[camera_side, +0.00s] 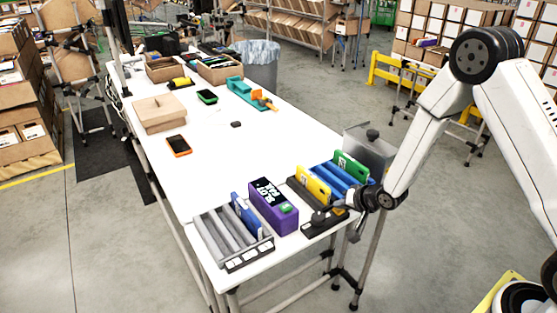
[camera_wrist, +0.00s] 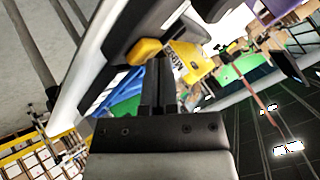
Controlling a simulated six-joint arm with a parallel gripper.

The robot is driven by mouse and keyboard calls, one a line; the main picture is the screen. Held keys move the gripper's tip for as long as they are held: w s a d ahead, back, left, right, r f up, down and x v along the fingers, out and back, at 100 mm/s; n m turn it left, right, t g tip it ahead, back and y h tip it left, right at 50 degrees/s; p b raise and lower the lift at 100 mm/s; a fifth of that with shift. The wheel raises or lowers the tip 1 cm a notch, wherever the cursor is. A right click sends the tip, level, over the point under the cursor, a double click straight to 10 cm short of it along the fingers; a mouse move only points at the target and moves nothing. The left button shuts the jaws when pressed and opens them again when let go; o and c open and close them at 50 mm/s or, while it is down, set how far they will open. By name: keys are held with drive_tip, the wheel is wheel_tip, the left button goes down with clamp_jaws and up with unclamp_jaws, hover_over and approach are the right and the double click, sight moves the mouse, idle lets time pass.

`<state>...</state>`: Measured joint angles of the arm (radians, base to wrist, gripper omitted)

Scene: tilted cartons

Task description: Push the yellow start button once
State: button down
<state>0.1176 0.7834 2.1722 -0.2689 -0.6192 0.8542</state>
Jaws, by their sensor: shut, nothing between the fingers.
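My gripper (camera_side: 326,212) is shut and empty, low over the front of a dark tray (camera_side: 312,231) that holds a yellow carton (camera_side: 313,186). In the wrist view my gripper's closed fingers (camera_wrist: 160,68) point at a rounded yellow piece (camera_wrist: 147,50) and the lettered yellow carton (camera_wrist: 188,62). I cannot tell whether the rounded piece is the start button, nor whether the fingers touch it.
A grey slotted tray (camera_side: 213,236) with a blue carton (camera_side: 246,214) stands left of the device. A blue tray (camera_side: 327,177) with a green carton (camera_side: 352,168) and a grey box (camera_side: 371,146) stand behind my gripper. The middle of the white table (camera_side: 225,165) is mostly clear.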

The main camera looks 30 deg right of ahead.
drive_tip(key=shift+f, duration=0.2)
idle(0.5)
drive_tip(key=shift+r, duration=0.9)
drive_tip(key=shift+r, duration=0.1)
drive_tip(key=shift+r, duration=2.4)
drive_tip(key=shift+s, duration=0.1)
drive_tip(key=n+g+h, duration=0.1)
drive_tip(key=n+g, duration=0.2)
drive_tip(key=n, duration=0.1)
approach(341, 212)
drive_tip(key=v, duration=0.5)
drive_tip(key=s+a+r+n+g, duration=0.2)
drive_tip(key=s+n+g, duration=0.1)
drive_tip(key=s, duration=0.7)
drive_tip(key=shift+a+n+g, duration=0.3)
drive_tip(key=shift+n, duration=0.1)
